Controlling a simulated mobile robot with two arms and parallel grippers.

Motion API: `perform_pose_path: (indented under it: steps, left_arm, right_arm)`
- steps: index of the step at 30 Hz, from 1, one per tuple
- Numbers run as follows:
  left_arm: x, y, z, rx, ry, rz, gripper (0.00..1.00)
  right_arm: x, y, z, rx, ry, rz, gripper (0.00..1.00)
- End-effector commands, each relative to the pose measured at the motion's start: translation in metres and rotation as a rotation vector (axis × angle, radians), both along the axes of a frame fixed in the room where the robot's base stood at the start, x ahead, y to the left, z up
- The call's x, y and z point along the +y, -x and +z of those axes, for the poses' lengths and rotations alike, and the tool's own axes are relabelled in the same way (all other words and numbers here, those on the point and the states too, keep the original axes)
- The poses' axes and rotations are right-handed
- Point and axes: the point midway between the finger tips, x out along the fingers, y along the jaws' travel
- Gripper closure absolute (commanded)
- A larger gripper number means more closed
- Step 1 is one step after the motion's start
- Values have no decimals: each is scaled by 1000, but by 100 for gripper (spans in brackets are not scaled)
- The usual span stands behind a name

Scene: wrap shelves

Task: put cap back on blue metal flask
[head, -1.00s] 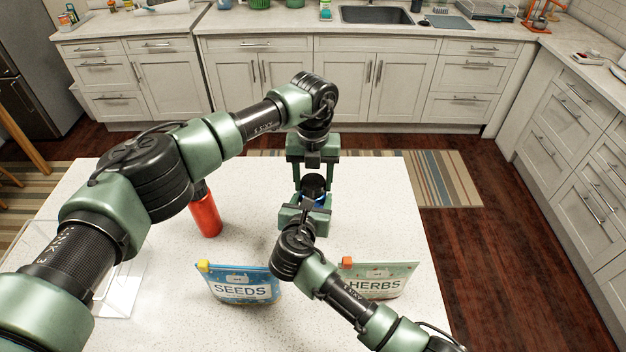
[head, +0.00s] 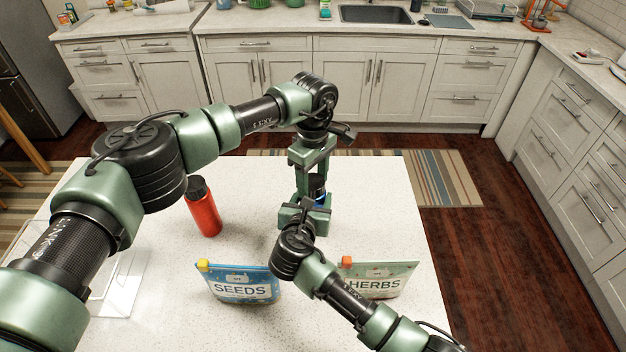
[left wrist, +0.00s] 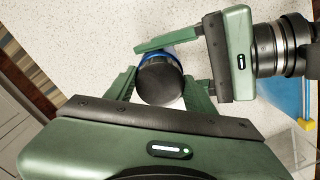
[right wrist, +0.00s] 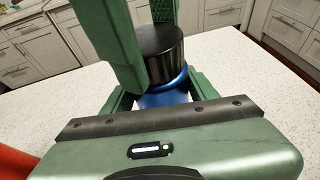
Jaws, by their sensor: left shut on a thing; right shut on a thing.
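The blue metal flask (head: 320,198) stands upright on the white table, mostly hidden by my grippers. Its blue body shows in the right wrist view (right wrist: 163,98). The black cap (right wrist: 162,52) sits at the flask's top, upright and in line with it. It shows from above in the left wrist view (left wrist: 160,82). My left gripper (head: 316,178) reaches down from above and is shut on the cap. My right gripper (head: 316,203) is shut around the flask body, lower down. I cannot tell how tightly the cap is seated.
A red bottle with a dark top (head: 204,210) stands to the left. A blue SEEDS pouch (head: 243,286) and a green HERBS pouch (head: 380,280) stand at the front. A clear container (head: 118,285) is at the left edge. The table's back right is clear.

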Motion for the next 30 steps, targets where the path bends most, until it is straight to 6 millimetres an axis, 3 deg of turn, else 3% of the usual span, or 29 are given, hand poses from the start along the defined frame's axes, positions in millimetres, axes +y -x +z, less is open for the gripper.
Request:
perform_pose_path:
  steps: [2, 3, 5, 6, 15, 19, 30]
  left_arm:
    - [0, 0, 0, -2, 1, 2, 95]
    - [0, 0, 0, -2, 1, 3, 41]
    - [0, 0, 0, -2, 1, 3, 24]
    - [0, 0, 0, -2, 1, 3, 21]
    - [0, 0, 1, -1, 1, 5, 21]
    - [0, -1, 11, -2, 1, 5, 21]
    - [0, -2, 86, -4, 1, 5, 21]
  right_arm:
    - [0, 0, 0, -1, 0, 1, 100]
    - [0, 0, 0, -1, 0, 1, 100]
    - [0, 0, 0, -1, 0, 1, 100]
    - [0, 0, 0, -1, 0, 1, 100]
    - [0, 0, 0, 0, 0, 1, 100]
    - [0, 0, 0, 0, 0, 1, 100]
    - [0, 0, 0, 0, 0, 1, 100]
